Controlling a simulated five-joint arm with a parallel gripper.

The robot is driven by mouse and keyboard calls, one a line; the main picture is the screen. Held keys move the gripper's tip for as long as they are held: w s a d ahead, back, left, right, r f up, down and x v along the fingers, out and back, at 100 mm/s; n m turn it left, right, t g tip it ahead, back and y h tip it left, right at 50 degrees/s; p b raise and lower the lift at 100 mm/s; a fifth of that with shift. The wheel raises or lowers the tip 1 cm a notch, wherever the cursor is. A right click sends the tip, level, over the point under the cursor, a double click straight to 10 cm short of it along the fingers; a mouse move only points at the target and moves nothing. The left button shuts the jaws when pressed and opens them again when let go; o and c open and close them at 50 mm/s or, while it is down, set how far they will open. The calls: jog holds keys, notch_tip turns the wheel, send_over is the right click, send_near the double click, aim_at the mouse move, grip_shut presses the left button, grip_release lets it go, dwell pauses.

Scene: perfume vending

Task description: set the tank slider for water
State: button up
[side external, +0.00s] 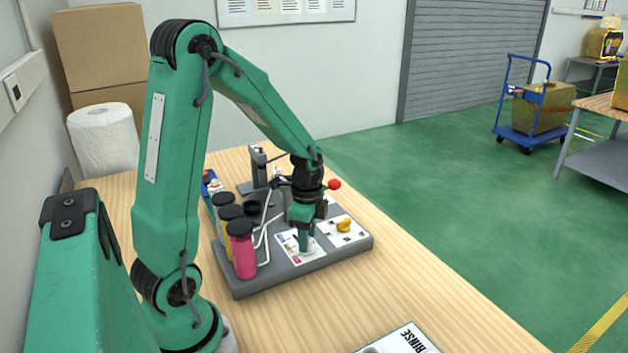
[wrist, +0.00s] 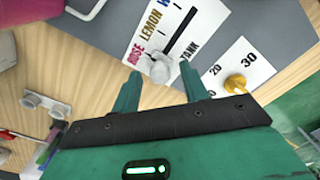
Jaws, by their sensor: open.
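The tank slider's white panel (wrist: 143,42) shows in the wrist view, marked TANK, ROSE and LEMON, with a third label cut off at the top edge. Its pale grey knob (wrist: 159,68) sits at the ROSE end of the dark slot, which runs up and right from it. My gripper (wrist: 159,73) is open, with one green finger on each side of the knob; I cannot tell whether either touches it. In the side view my gripper (side external: 304,248) points down over the white slider panel (side external: 288,241) and hides the knob.
A yellow dial (side external: 345,224) sits right of the slider on the grey base (side external: 282,281). Pink (side external: 242,254) and yellow bottles, with others, stand left of my gripper beside pale tubes. A red ball (side external: 334,184) is close behind it.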

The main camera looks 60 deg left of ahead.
grip_shut()
jog(key=shift+a, duration=1.85)
grip_release()
notch_tip(320, 180, up, 8)
